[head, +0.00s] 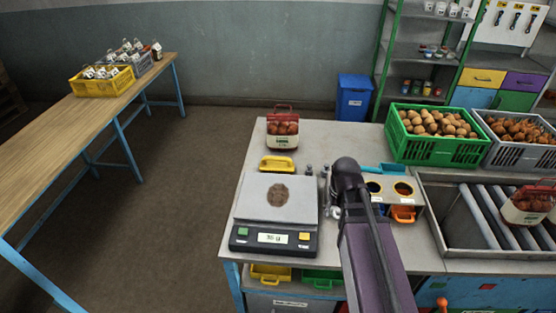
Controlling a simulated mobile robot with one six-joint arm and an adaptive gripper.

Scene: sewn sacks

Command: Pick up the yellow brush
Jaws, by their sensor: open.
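The yellow brush (278,164) lies on the grey worktable, just behind the weighing scale (250,215) and in front of a red-topped sack of brown goods (282,130). My gripper (318,172) is open and to the right of the brush, apart from it, beside the scale's right edge. My dark wrist and purple arm hide much of the gripper. I see nothing held in it.
A blue scoop-like thing (393,168) and a holder with round openings (375,187) are right of my wrist. Green (437,152) and grey crates (520,150) stand back right, a roller bay (452,237) at right. Clear tabletop lies left of the red-topped sack.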

